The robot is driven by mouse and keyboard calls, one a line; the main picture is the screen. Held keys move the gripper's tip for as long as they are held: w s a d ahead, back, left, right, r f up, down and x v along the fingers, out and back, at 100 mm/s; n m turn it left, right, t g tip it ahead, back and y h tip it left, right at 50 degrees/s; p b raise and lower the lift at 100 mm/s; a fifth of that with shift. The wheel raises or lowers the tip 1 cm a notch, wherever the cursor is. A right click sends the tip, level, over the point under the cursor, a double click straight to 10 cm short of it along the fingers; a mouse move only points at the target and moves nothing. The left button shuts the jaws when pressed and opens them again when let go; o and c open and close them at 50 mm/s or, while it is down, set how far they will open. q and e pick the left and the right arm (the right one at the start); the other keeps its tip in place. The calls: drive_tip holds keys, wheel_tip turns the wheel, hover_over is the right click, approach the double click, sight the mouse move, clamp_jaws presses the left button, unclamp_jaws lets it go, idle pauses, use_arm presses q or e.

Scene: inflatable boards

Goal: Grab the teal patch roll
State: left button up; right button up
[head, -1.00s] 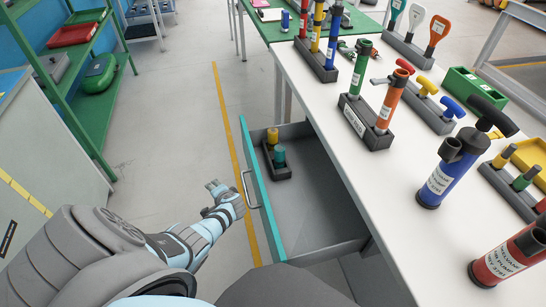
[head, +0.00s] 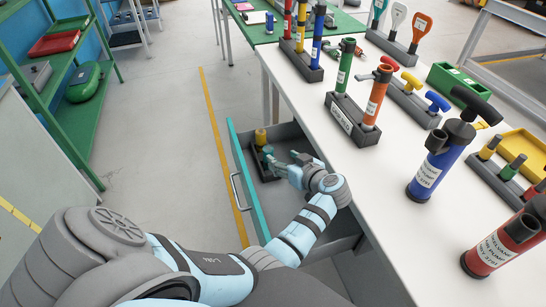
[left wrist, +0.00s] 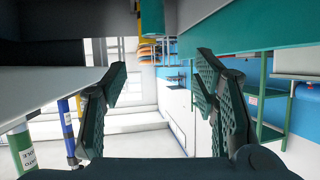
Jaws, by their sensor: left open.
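The teal patch roll (head: 267,149) stands in a dark holder (head: 264,175) inside the open drawer, beside a yellow roll (head: 260,136). It is partly hidden by my left gripper (head: 275,160), which is inside the drawer close to it. In the left wrist view a teal cylinder, apparently the roll (left wrist: 152,18), shows at the top, beyond the fingertips. The two fingers of my left gripper (left wrist: 160,75) are spread, with nothing between them. My right gripper is not in view.
The drawer's teal front (head: 247,190) and the white tabletop (head: 375,175) flank my left arm. Open floor lies left of the drawer.

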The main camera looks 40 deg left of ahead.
sight(269, 150)
use_arm(q)
drive_tip(key=b+x, duration=0.2)
drive_tip(key=x, duration=0.2)
drive_tip(key=f+b+x, duration=0.1)
drive_tip(key=b+x, duration=0.2)
drive_tip(key=x, duration=0.2)
drive_tip(key=d+b+x, duration=0.1)
drive_tip(key=b+x, duration=0.2)
drive_tip(key=x, duration=0.1)
drive_tip(key=shift+w+a+f, duration=0.15)
drive_tip(key=shift+w+f, duration=0.15)
drive_tip(key=shift+w+a+h, duration=0.1)
drive_tip(key=shift+h, duration=0.2)
drive_tip(key=shift+r, duration=0.15)
drive_tip(key=shift+c, duration=0.7)
drive_tip(key=c, duration=1.1)
drive_tip(key=shift+r+p, duration=0.5)
drive_tip(key=shift+r, duration=0.05)
wheel_tip(269, 150, up, 19)
drive_tip(key=p, duration=0.5)
